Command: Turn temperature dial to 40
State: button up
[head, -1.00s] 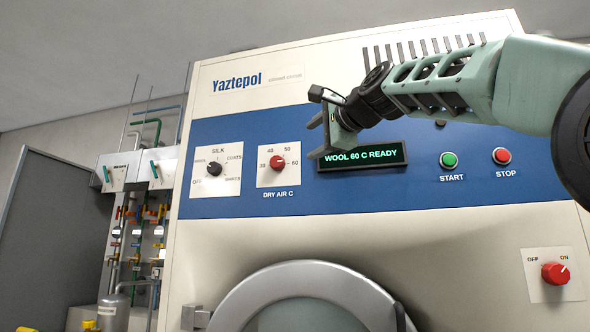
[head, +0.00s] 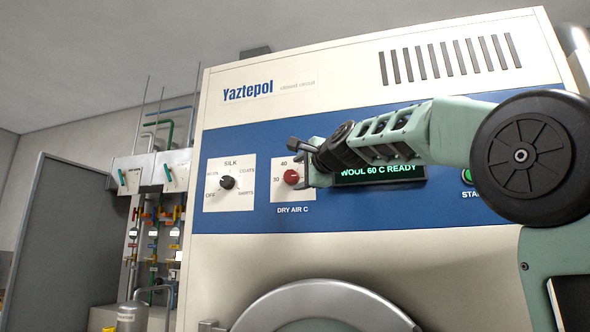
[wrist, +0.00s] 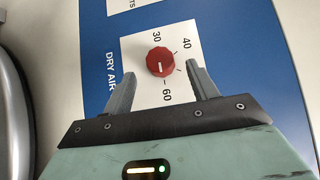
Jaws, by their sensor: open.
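The red temperature dial (head: 291,177) sits on a white plate above the DRY AIR C label. In the wrist view the dial (wrist: 160,61) has a white mark pointing toward the 60. The 30 and 40 also show there; the 50 is hidden behind a finger. My gripper (wrist: 160,68) is open, one finger on each side of the dial in that view; I cannot tell if they touch it. In the head view my gripper (head: 300,162) is at the plate's right side and covers part of it. The display (head: 380,173) reads WOOL 60 C READY.
A black program dial (head: 227,183) is on a white plate to the left. The START button (head: 467,176) is partly behind my arm. The round door (head: 320,310) is below the blue panel. Valves and pipes (head: 153,235) stand left of the machine.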

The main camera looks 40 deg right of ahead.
aim_at(293, 175)
jog(key=shift+w+d+p, duration=0.2)
jog(key=shift+w+p, duration=0.3)
jog(key=shift+w, duration=1.15)
jog(key=c, duration=1)
jog(key=shift+r+p, duration=0.15)
jog(key=shift+p, duration=0.25)
